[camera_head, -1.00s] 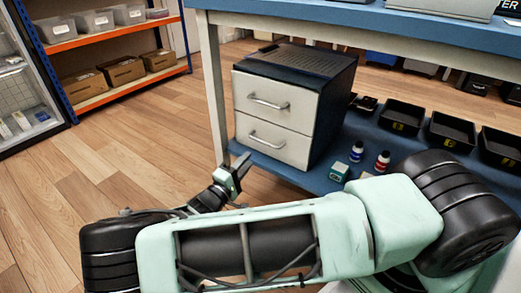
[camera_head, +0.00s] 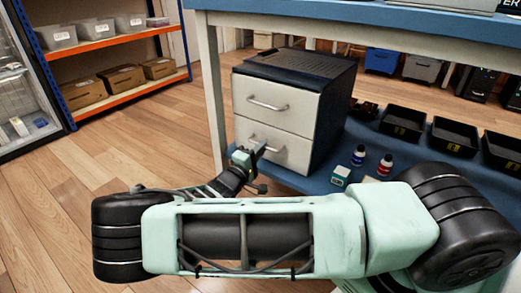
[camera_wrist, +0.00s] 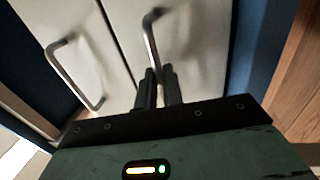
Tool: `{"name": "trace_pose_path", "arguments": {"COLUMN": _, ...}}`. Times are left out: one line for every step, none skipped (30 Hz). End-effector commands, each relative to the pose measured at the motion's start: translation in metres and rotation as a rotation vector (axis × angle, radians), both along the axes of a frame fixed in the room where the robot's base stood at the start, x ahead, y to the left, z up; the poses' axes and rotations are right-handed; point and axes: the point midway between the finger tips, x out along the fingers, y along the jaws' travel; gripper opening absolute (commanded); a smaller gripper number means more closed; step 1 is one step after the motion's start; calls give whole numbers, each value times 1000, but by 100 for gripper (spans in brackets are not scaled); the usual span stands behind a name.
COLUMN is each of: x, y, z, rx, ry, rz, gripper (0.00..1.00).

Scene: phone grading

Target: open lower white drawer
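The white drawer unit (camera_head: 318,110) stands under the table with both drawers closed. The lower white drawer (camera_head: 291,150) has a bar handle, partly hidden by my gripper (camera_head: 252,154) in the head view. In the wrist view the lower drawer's handle (camera_wrist: 150,38) runs toward my gripper (camera_wrist: 158,70). My two fingers are a little apart, with the near end of the handle in line with the gap between their tips. I cannot tell whether they touch it. The upper drawer's handle (camera_head: 267,103) is clear and also shows in the wrist view (camera_wrist: 76,76).
A table leg (camera_head: 211,95) stands just left of the drawer unit. Small bottles (camera_head: 385,164), a small box (camera_head: 341,175) and black trays (camera_head: 402,123) are on the blue shelf to the right. The wooden floor on the left is open.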

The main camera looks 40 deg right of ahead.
Motion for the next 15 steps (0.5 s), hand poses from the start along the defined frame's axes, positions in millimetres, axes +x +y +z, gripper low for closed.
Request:
{"name": "trace_pose_path", "arguments": {"x": 0, "y": 0, "z": 0, "rx": 1, "ry": 0, "rz": 0, "gripper": 0}}
{"name": "trace_pose_path", "arguments": {"x": 0, "y": 0, "z": 0, "rx": 1, "ry": 0, "rz": 0, "gripper": 0}}
{"name": "trace_pose_path", "arguments": {"x": 0, "y": 0, "z": 0, "rx": 1, "ry": 0, "rz": 0, "gripper": 0}}
{"name": "trace_pose_path", "arguments": {"x": 0, "y": 0, "z": 0, "rx": 1, "ry": 0, "rz": 0, "gripper": 0}}
{"name": "trace_pose_path", "arguments": {"x": 0, "y": 0, "z": 0, "rx": 1, "ry": 0, "rz": 0, "gripper": 0}}
{"name": "trace_pose_path", "arguments": {"x": 0, "y": 1, "z": 0, "rx": 1, "ry": 0, "rz": 0, "gripper": 0}}
{"name": "trace_pose_path", "arguments": {"x": 0, "y": 1, "z": 0, "rx": 1, "ry": 0, "rz": 0, "gripper": 0}}
{"name": "trace_pose_path", "arguments": {"x": -1, "y": 2, "z": 0, "rx": 1, "ry": 1, "rz": 1, "gripper": 0}}
{"name": "trace_pose_path", "arguments": {"x": -1, "y": 4, "z": 0, "rx": 2, "ry": 1, "rz": 1, "gripper": 0}}
{"name": "trace_pose_path", "arguments": {"x": -2, "y": 6, "z": 0, "rx": 2, "ry": 1, "rz": 1, "gripper": 0}}
{"name": "trace_pose_path", "arguments": {"x": -3, "y": 9, "z": 0, "rx": 3, "ry": 1, "rz": 1, "gripper": 0}}
{"name": "trace_pose_path", "arguments": {"x": -4, "y": 13, "z": 1, "rx": 2, "ry": 2, "rz": 2, "gripper": 0}}
{"name": "trace_pose_path", "arguments": {"x": -5, "y": 16, "z": 1, "rx": 2, "ry": 2, "rz": 3, "gripper": 0}}
{"name": "trace_pose_path", "arguments": {"x": -7, "y": 20, "z": 1, "rx": 3, "ry": 2, "rz": 3, "gripper": 0}}
{"name": "trace_pose_path", "arguments": {"x": -9, "y": 26, "z": 2, "rx": 3, "ry": 1, "rz": 3, "gripper": 0}}
